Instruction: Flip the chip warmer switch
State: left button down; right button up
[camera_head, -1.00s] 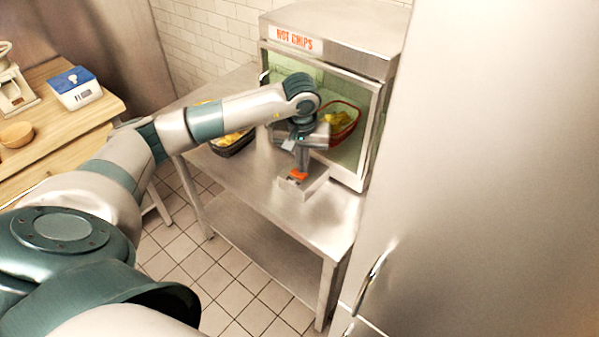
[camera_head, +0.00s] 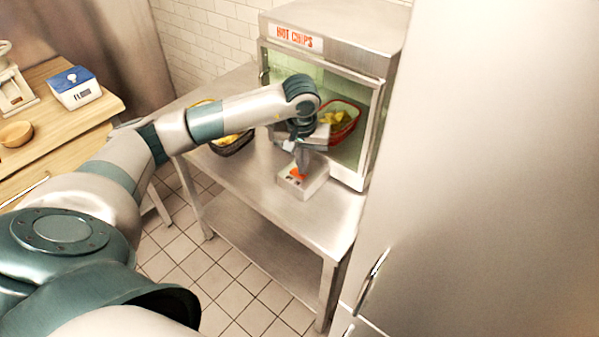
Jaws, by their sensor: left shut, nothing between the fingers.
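The chip warmer (camera_head: 348,35) is a steel cabinet with a "HOT CHIPS" sign and a glass front. It stands at the back of a steel table. A small steel switch box (camera_head: 313,186) sits on the table in front of it, with an orange-red switch (camera_head: 297,174) on its top. My left gripper (camera_head: 299,168) is shut and empty, pointing down at the switch, with its fingertips at or just above it. I cannot tell whether they touch, and the fingers hide part of the switch. My right gripper is not in view.
A red basket of chips (camera_head: 343,124) is inside the warmer. A dark basket (camera_head: 234,146) stands on the steel table (camera_head: 255,180), partly behind my left arm. A tall steel door with a handle (camera_head: 371,283) closes off the right. A wooden counter (camera_head: 50,143) is at left.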

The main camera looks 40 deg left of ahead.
pick_arm(q)
jog(key=shift+f, duration=0.25)
jog(key=shift+r, duration=0.15)
notch_tip(320, 180, up, 7)
jog(key=p, duration=0.1)
jog(key=shift+p, duration=0.35)
dwell(0.7)
jog(key=shift+s+f, duration=0.1)
jog(key=shift+f, duration=0.1)
dwell(0.3)
